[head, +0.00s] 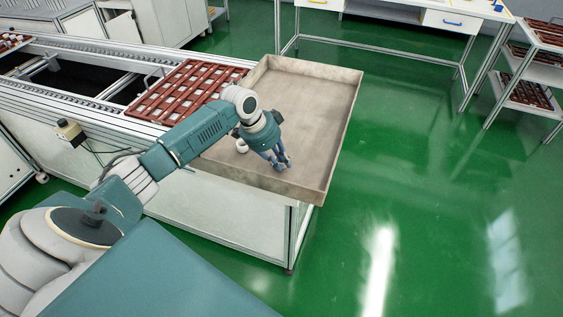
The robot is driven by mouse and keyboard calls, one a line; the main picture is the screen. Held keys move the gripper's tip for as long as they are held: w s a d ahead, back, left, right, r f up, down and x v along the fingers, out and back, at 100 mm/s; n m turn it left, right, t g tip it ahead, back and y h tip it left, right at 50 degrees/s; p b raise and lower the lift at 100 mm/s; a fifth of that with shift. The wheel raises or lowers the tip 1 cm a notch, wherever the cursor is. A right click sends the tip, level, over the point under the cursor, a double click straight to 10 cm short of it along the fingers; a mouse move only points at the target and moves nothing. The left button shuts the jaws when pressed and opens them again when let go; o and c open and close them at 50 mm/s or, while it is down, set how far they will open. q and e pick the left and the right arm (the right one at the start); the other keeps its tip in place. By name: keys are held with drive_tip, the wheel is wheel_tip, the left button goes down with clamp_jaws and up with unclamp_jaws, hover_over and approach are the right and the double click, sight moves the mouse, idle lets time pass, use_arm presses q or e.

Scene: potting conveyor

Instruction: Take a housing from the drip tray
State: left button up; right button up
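The drip tray (331,92) is a shallow beige-grey tray with raised walls at the end of the conveyor. A small white round piece, apparently a housing (242,146), sits in its near left part, partly beside my wrist. My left gripper (283,166) reaches over the near part of the tray, fingers pointing down, to the right of the white piece and apart from it. Its fingers look spread, with nothing seen between them. Whether the fingertips touch the tray floor is unclear. My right gripper is out of view.
A red-brown slotted rack (182,92) with pale pieces lies on the conveyor, left of the tray. A yellow-topped box (68,130) is fixed to the conveyor side. A workbench (402,20) and a shelf cart (530,75) stand at the back right. Green floor is free on the right.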

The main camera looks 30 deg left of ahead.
use_arm(q)
clamp_jaws()
drive_tip(key=shift+r, duration=0.1)
